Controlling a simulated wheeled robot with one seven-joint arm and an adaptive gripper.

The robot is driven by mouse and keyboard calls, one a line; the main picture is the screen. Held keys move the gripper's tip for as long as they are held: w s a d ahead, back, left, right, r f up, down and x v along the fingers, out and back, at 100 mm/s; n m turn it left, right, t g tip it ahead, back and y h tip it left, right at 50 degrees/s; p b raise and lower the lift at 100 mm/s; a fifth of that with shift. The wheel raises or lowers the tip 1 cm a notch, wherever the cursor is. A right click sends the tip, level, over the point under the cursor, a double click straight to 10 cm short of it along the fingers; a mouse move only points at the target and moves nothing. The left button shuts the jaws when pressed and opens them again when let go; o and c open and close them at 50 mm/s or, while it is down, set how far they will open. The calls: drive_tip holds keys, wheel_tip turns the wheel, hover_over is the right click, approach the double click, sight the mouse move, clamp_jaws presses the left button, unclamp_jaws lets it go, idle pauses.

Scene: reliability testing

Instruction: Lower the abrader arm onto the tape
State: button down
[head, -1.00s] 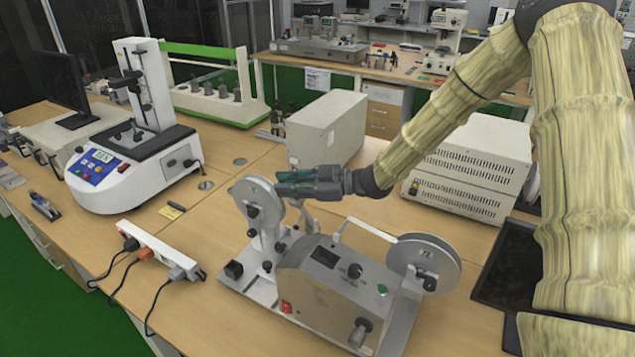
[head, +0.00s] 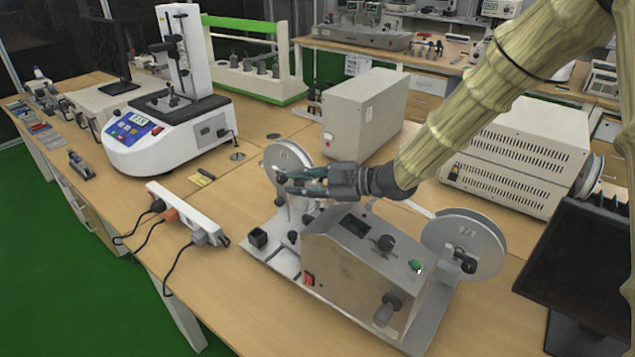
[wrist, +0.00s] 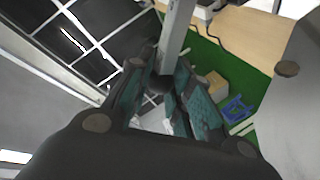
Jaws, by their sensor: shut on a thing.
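The abrader machine (head: 345,262) stands on the wooden bench, a grey box with knobs and a green button. It has a left reel (head: 284,152) and a right reel (head: 480,240). A pale strip of tape (head: 417,208) shows beside the right reel; the rest is hidden by my arm and the box. My gripper (head: 290,180) is low in front of the left reel, above the box's left end. In the wrist view my fingers (wrist: 160,98) are closed around the dark knob of a pale metal bar (wrist: 177,35), which looks like the abrader arm. Whether it touches the tape is hidden.
A white power strip (head: 187,212) with plugs lies left of the machine. A grey box (head: 365,112) stands behind it, a vented cabinet (head: 520,160) at right rear, and a dark monitor (head: 585,275) at right. Bare bench lies in front of the power strip.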

drive_tip(key=shift+s+f, duration=0.1)
drive_tip(key=shift+f, duration=0.05)
idle(0.3)
drive_tip(key=c, duration=1.3)
unclamp_jaws()
drive_tip(key=shift+o, duration=0.2)
drive_tip(key=v, duration=1.2)
